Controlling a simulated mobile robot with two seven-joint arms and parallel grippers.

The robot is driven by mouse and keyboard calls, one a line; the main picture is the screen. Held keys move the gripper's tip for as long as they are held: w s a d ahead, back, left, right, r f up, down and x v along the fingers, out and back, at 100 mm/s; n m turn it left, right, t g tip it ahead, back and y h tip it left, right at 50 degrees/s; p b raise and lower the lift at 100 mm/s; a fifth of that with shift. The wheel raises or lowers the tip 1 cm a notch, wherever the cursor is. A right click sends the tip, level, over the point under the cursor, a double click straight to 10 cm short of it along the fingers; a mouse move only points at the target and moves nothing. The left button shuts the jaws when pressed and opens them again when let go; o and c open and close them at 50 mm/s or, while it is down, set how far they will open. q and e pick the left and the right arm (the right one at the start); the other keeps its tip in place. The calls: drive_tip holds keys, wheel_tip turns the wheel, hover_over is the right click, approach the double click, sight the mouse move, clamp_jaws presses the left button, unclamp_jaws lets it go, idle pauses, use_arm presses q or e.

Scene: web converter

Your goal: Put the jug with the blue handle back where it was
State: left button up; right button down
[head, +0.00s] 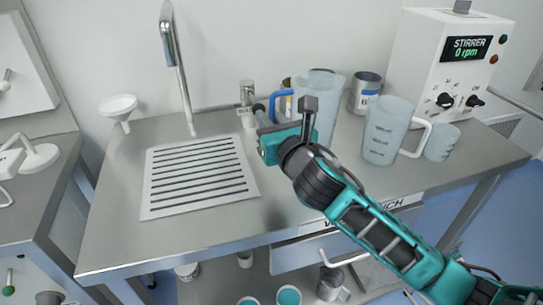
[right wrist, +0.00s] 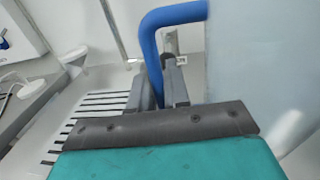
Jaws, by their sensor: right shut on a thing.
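The jug with the blue handle (head: 326,90) is a pale translucent jug at the back of the steel bench, right of the drain grid. Its blue handle (head: 283,104) is on its left side. My right gripper (head: 262,112) reaches in from the lower right and is shut on the handle. In the right wrist view the blue handle (right wrist: 151,55) runs down between the fingers, with the jug wall (right wrist: 258,65) filling the right. The jug looks upright. Its base is hidden behind my gripper, so I cannot tell whether it touches the bench. My left gripper is not in view.
A white-handled jug (head: 387,130) and a small beaker (head: 441,142) stand to the right. A metal can (head: 366,92) is behind, and the stirrer unit (head: 440,70) is at the back right. The drain grid (head: 197,175), left, is clear; a tap (head: 175,60) rises behind it.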

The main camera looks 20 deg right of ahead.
wheel_tip(320, 180, down, 7)
drive_tip(key=shift+f+b, duration=0.15)
drive_tip(key=shift+b, duration=0.95)
drive_tip(key=c, duration=1.1)
unclamp_jaws()
drive_tip(key=shift+f, duration=0.1)
drive_tip(key=shift+s, duration=0.2)
drive_tip(key=s, duration=0.3)
drive_tip(key=s+d, duration=0.1)
drive_tip(key=s, duration=0.7)
drive_tip(key=shift+s+d+r, duration=0.2)
drive_tip(key=shift+d, duration=0.1)
drive_tip(key=shift+s, duration=0.1)
